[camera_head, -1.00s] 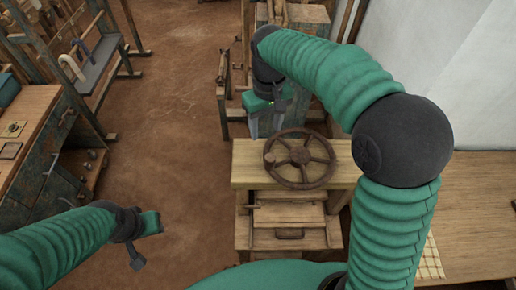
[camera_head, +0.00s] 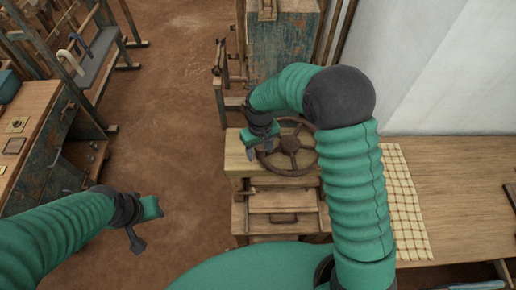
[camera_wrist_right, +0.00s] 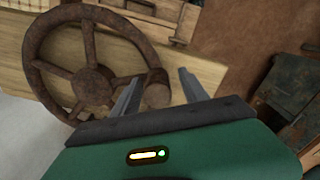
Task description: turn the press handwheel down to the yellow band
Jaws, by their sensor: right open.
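The press handwheel (camera_head: 290,145) is a rusty brown spoked wheel lying flat on top of the wooden press (camera_head: 282,212). It also fills the upper left of the right wrist view (camera_wrist_right: 92,75). No yellow band can be made out. My right gripper (camera_head: 262,152) is over the left edge of the wheel, and its arm hides part of the rim.
A wooden table (camera_head: 460,190) with a checked cloth (camera_head: 405,205) stands to the right. A worn workbench (camera_head: 45,135) stands at left, with a rack of hooked canes (camera_head: 85,60) behind it. The brown floor (camera_head: 170,110) between is clear.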

